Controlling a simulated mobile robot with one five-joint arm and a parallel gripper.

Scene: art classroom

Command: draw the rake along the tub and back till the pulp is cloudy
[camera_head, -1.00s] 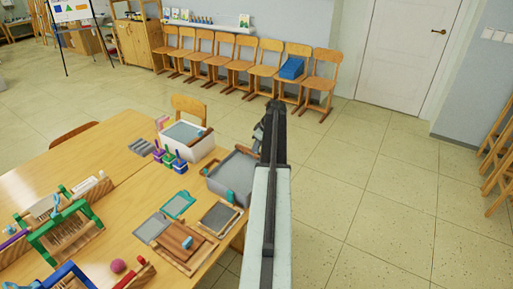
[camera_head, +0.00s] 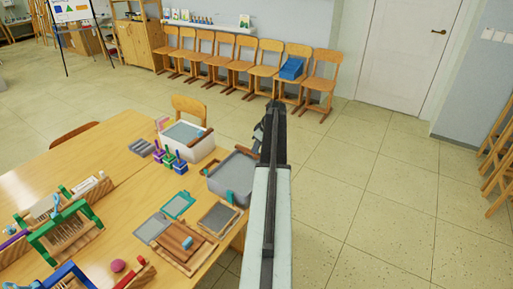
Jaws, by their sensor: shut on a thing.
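A grey tub (camera_head: 214,187) of grey pulp stands at the right edge of the table, with a teal piece at its near side. My gripper (camera_head: 262,134) is at the tub's far right corner, mostly hidden by my own arm. It is shut on the rake, of which only a bit of brown wood (camera_head: 257,147) shows beside it. The rake's head is not clearly visible, and I cannot tell how deep it sits. The pulp (camera_head: 234,172) looks evenly grey; its cloudiness is too small to judge.
A white tub (camera_head: 193,156) with grey content and a brown bar stands behind left. Small coloured-handled tools (camera_head: 168,158), frames (camera_head: 219,217), a wooden press (camera_head: 180,246) and a pink ball (camera_head: 118,265) lie on the table (camera_head: 110,205).

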